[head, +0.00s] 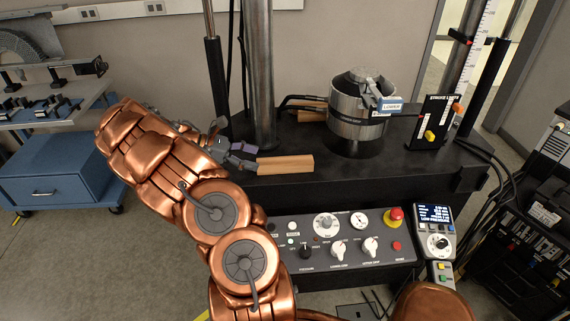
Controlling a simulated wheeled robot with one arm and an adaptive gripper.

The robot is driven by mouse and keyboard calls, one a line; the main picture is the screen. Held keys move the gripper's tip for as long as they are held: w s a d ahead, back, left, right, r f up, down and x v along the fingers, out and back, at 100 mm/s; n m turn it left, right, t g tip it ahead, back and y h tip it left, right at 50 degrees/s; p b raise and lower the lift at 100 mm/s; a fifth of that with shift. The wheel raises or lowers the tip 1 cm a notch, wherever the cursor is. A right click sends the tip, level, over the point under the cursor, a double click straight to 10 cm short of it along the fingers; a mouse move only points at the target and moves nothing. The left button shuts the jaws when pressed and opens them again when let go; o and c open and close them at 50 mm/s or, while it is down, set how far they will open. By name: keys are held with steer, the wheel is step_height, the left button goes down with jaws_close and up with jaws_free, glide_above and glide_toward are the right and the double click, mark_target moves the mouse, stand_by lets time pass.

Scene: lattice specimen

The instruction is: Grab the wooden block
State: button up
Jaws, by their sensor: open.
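A light-brown wooden block (287,165) lies lengthwise on the black machine platform (400,166), near its front edge. My gripper (248,157) is at the block's left end, with its fingers pointing right towards it. The gripper is open. The fingers look very close to the block's end, but I cannot tell whether they touch it. My copper-coloured arm hides the platform's left part.
Another piece of wood (312,116) lies further back, beside dark cables. A metal cylinder (358,108) and a black sign (431,122) stand to the right. A thick steel column (260,75) rises behind my gripper. A control panel (340,238) sits below the platform's front.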

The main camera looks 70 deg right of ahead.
mark_target(267, 161)
steer(key=shift+p+x, duration=0.7)
steer(key=shift+x, duration=0.85)
steer(key=shift+p+x, duration=0.8)
steer(key=shift+x, duration=1.2)
steer(key=shift+w+f, duration=0.15)
steer(key=c, duration=1.3)
